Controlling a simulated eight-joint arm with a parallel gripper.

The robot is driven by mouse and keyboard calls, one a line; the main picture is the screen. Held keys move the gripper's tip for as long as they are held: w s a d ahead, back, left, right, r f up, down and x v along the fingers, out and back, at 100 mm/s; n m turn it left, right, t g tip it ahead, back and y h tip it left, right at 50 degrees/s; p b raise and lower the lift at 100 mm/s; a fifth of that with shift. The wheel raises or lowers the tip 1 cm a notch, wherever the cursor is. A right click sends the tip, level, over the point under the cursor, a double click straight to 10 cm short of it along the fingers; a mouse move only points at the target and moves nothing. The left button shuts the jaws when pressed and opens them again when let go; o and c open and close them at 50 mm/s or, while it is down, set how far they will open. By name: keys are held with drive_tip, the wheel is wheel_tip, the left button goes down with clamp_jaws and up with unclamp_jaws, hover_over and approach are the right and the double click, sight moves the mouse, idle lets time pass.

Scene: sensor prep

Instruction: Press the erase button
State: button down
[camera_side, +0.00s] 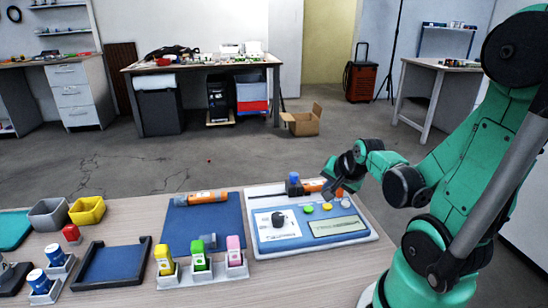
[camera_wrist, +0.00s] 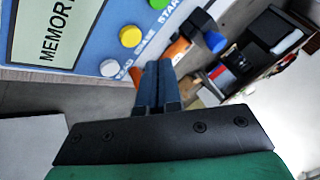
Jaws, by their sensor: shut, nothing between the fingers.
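The control panel (camera_side: 275,238) lies at the right part of the bench, with a blue face, a dark knob and a pale display. Its row of buttons holds a green one (camera_side: 309,209), a yellow one (camera_side: 327,206) and a white one (camera_side: 345,202). In the wrist view the partly readable ERASE label sits beside the yellow button (camera_wrist: 131,37); the white button (camera_wrist: 110,68) is nearer and the green one (camera_wrist: 158,4) is cut by the edge. My gripper (camera_wrist: 157,72) is shut and empty. In the side view my gripper (camera_side: 340,187) hangs by the panel's back right, seemingly above it.
An orange-and-black tool (camera_side: 315,187) with a blue-topped part (camera_side: 293,179) lies along the panel's back edge. A blue mat (camera_side: 200,222) with an orange cylinder is to the left. Yellow, green and pink items (camera_side: 200,255) stand in front of the mat.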

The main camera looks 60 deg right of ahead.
sight(327, 207)
drive_tip(key=shift+f, duration=0.9)
drive_tip(key=shift+r, duration=0.1)
idle(1.8)
drive_tip(key=shift+r, duration=2.4)
drive_tip(key=shift+a, duration=0.15)
drive_tip(key=w+a+r+n+y, duration=0.2)
drive_tip(key=a+n, duration=0.6)
drive_tip(key=a, duration=0.1)
drive_tip(key=w+a+r+n+t+y, duration=0.1)
drive_tip(key=w+a+n+y, duration=0.1)
drive_tip(key=a+n, duration=0.6)
drive_tip(key=shift+w+a+r+n+y, duration=0.3)
drive_tip(key=shift+w+a+r+n, duration=0.1)
drive_tip(key=shift+w+a, duration=0.2)
drive_tip(key=shift+d, duration=0.1)
